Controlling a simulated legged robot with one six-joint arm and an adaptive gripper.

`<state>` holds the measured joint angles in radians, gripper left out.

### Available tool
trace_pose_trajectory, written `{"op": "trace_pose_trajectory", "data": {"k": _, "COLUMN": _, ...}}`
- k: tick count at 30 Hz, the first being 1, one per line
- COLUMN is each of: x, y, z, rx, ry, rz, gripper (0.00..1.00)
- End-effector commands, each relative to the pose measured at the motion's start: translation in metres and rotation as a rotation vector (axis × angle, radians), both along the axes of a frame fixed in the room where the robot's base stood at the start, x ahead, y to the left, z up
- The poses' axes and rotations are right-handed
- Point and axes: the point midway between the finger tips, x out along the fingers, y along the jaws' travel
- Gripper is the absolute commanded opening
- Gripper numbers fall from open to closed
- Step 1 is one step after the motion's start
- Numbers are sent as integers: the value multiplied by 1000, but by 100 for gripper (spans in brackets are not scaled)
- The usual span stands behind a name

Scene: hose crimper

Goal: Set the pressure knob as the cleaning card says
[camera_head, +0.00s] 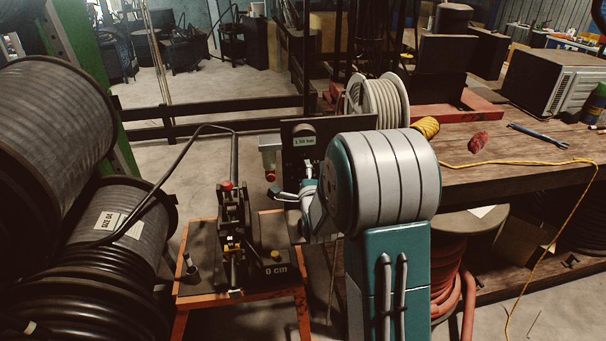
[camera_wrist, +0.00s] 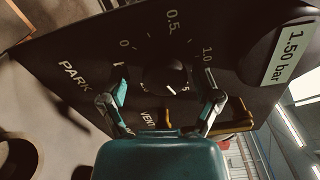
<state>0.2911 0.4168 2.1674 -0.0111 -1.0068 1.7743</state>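A dark control panel (camera_head: 293,128) stands behind the crimper bench, with a display (camera_head: 304,141) reading 1.50 bar. In the wrist view the panel (camera_wrist: 75,40) fills much of the picture, tilted, with its 1.50 bar display (camera_wrist: 291,55) at right. The dark pressure knob (camera_wrist: 163,78) sits below a scale marked 0, 0.5 and 1.0; its pointer setting is unclear. PARK and VENT are printed nearby. My gripper (camera_wrist: 167,88) is open, its fingers on either side of the knob; I cannot tell if they touch it. I cannot identify the cleaning card.
Black hose reels (camera_head: 55,110) crowd the left. A wooden workbench (camera_head: 520,150) at right holds a wrench (camera_head: 537,136), a red rag and yellow cord. A white paper (camera_head: 481,211) lies on a drum below.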

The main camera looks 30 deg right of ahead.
Motion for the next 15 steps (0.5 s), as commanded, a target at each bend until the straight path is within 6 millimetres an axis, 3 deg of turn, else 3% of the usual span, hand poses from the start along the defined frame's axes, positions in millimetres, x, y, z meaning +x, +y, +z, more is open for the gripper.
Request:
{"op": "trace_pose_trajectory", "data": {"k": 10, "x": -1, "y": 1, "z": 2, "rx": -2, "ry": -5, "rz": 1, "gripper": 87}}
{"op": "trace_pose_trajectory", "data": {"k": 15, "x": -18, "y": 6, "z": 2, "rx": -2, "ry": -4, "rz": 1, "gripper": 87}}
